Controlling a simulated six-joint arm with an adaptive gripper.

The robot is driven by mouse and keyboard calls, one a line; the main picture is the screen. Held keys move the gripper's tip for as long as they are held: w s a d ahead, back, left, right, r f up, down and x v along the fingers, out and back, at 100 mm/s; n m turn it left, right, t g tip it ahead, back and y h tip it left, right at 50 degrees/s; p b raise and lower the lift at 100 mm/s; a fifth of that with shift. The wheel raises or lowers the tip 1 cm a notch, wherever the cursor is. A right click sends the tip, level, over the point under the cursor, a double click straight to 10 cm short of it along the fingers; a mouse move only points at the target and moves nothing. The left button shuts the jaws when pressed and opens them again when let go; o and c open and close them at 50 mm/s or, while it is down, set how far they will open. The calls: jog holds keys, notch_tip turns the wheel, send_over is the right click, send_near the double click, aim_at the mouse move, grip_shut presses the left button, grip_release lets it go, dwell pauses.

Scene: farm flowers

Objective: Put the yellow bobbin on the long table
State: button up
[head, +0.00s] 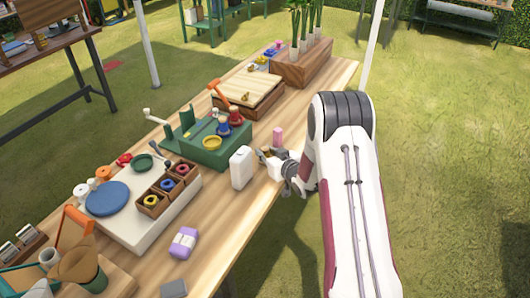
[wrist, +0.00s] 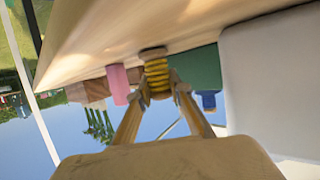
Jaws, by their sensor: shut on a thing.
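The yellow bobbin (wrist: 157,76), ribbed with dark ends, is between the fingertips of my gripper (wrist: 161,93) in the wrist view. My gripper is shut on it. The wrist view is turned over, with the long table (wrist: 110,30) at the top. The bobbin's dark end is at or very near the table surface; I cannot tell whether it touches. In the head view my gripper (head: 268,158) is low over the right edge of the long table (head: 219,240), just right of a white container (head: 241,167). The bobbin is small and partly hidden there.
A pink cylinder (head: 278,136) stands just beyond my gripper; it also shows in the wrist view (wrist: 118,84). The white container fills the wrist view's right side (wrist: 275,80). A green box (head: 207,153) lies behind it. A purple-and-white bundle (head: 183,242) lies nearer.

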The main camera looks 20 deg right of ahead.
jog(key=shift+f, duration=0.15)
jog(key=o, duration=1)
jog(key=shift+c, duration=0.2)
jog(key=shift+r, duration=0.2)
jog(key=shift+v, duration=6)
jog(key=shift+r, duration=0.1)
